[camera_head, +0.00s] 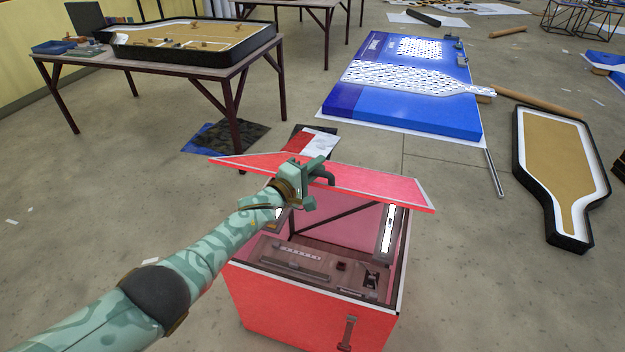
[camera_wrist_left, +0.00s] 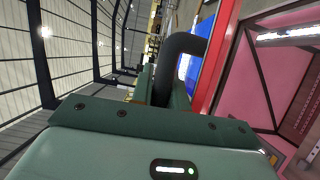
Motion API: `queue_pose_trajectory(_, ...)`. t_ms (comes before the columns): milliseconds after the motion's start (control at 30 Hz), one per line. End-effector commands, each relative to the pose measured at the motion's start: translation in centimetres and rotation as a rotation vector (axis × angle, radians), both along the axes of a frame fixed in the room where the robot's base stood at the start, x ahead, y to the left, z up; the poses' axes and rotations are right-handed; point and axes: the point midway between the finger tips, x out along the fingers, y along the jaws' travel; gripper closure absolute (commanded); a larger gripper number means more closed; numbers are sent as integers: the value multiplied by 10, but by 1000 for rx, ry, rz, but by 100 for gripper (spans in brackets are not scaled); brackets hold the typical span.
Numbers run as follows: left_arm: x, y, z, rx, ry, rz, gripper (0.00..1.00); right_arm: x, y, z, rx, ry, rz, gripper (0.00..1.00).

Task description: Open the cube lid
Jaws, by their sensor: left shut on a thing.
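The cube is a red box (camera_head: 268,311) standing on the floor in the head view. Its red lid (camera_head: 383,187) is raised at a tilt above the box, so the inside shows through the gap. The pink interior also shows in the left wrist view (camera_wrist_left: 262,85). A dark curved handle (camera_wrist_left: 180,48) is on the lid. My left gripper (camera_head: 322,176) is at the lid's edge and shut on the handle; the fingertips are partly hidden. My right gripper is in neither view.
A panel with small parts (camera_head: 300,258) and a light strip (camera_head: 389,230) show inside the box. A table with a tray (camera_head: 232,70) stands at the back left.

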Motion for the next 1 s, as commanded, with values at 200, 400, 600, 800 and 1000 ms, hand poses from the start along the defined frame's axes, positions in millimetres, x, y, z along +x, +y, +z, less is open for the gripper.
queue_pose_trajectory(200,10,-3,16,6,21,0,100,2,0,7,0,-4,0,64)
queue_pose_trajectory(400,13,-4,19,8,30,0,100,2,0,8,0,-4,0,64)
queue_pose_trajectory(600,13,-4,18,8,30,-1,100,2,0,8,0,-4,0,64)
queue_pose_trajectory(800,13,-4,18,8,30,-1,75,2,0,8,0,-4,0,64)
queue_pose_trajectory(1000,12,-4,17,10,31,-1,75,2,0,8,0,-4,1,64)
